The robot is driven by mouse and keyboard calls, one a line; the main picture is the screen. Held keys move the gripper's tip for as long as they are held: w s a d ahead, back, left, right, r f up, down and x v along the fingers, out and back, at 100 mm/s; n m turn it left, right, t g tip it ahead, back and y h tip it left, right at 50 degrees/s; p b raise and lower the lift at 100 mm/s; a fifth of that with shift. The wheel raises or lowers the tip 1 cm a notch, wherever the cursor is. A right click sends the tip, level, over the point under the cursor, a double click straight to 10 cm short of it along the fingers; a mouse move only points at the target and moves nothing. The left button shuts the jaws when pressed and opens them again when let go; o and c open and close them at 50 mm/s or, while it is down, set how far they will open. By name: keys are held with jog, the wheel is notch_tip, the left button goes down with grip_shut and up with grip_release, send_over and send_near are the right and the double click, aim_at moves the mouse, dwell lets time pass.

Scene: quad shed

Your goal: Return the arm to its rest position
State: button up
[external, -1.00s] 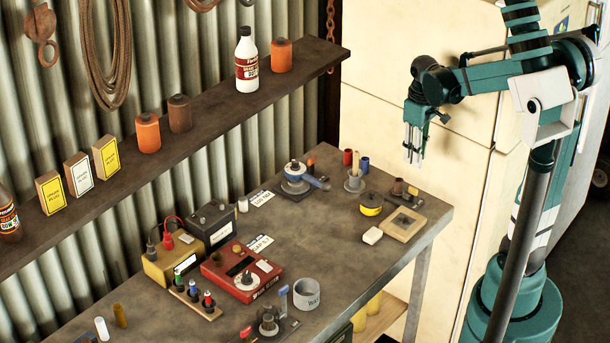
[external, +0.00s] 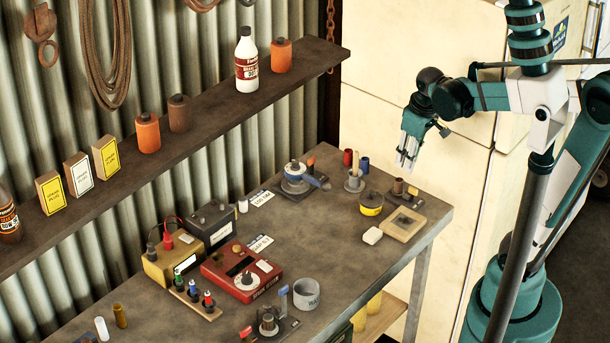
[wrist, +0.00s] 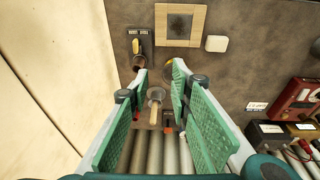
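My gripper (external: 405,167) hangs in the air above the far right end of the workbench (external: 345,265), in front of the cream cabinet. Its fingers point down and slightly left. In the wrist view my gripper (wrist: 159,77) shows two green-padded fingers spread apart with nothing held between them. A small pot with a wooden handle in it (wrist: 155,98) shows through the gap, on the bench beyond the fingertips. My arm reaches in from the right side of the external view.
A wooden frame (external: 388,232), a yellow tin (external: 371,199) and a white block (external: 373,236) lie on the bench below. A red meter (external: 225,262) and a black battery (external: 208,222) stand further left. The cream cabinet (external: 385,100) is close behind my gripper. A shelf (external: 210,110) crosses the wall.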

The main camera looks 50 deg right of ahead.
jog(key=s+a+r+t, duration=0.1)
jog(key=s+a+t, duration=0.1)
jog(key=a, duration=0.4)
jog(key=s+a+r+t, duration=0.1)
jog(key=s+a+t, duration=0.2)
jog(key=a, duration=0.3)
jog(key=shift+s+a+r+y+b, duration=0.35)
jog(key=shift+s+b, duration=0.1)
jog(key=shift+s, duration=0.1)
dwell(2.6)
